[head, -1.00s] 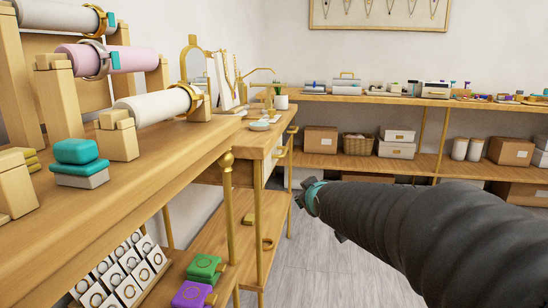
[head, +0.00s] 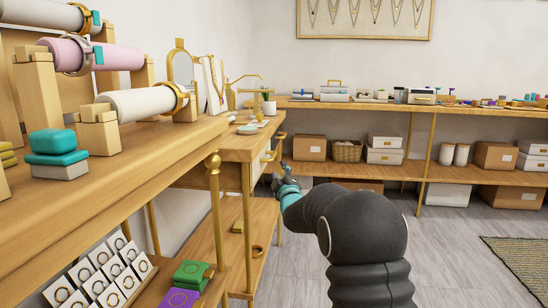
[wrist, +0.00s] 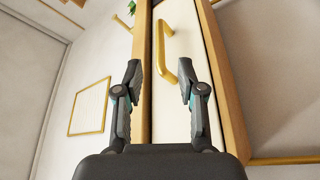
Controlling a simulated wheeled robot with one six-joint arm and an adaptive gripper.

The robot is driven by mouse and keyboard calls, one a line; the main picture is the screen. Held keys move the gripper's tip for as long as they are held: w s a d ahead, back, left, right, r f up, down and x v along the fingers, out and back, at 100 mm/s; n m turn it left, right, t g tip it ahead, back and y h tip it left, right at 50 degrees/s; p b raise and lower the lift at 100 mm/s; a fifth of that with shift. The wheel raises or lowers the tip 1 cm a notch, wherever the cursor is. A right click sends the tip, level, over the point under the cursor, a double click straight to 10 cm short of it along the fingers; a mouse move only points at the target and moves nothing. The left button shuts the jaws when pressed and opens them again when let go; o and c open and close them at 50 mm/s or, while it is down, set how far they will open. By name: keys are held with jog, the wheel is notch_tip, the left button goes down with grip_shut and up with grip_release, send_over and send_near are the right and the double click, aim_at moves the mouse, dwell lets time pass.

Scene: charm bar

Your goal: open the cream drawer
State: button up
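The cream drawer (head: 262,166) is in the wooden table beyond the near counter, seen at a steep angle in the head view. In the wrist view its cream front (wrist: 185,22) fills the middle, framed by wood, with a gold bar handle (wrist: 160,48). My gripper (head: 281,177) is beside the drawer front in the head view. In the wrist view my gripper (wrist: 160,82) is open, with one finger on each side of the handle's lower end in the picture. I cannot tell whether either finger touches it. The drawer looks closed.
The near counter (head: 150,160) with bracelet rolls runs along the left. A back shelf (head: 400,166) holds boxes and a basket. A lower shelf (head: 230,240) lies under the drawer table. The grey floor (head: 455,235) to the right is open.

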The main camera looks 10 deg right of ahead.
aim_at(274, 154)
jog(key=p+x, duration=0.1)
jog(key=x, duration=1)
jog(key=shift+w+p, duration=0.15)
jog(key=shift+p, duration=0.2)
grip_shut()
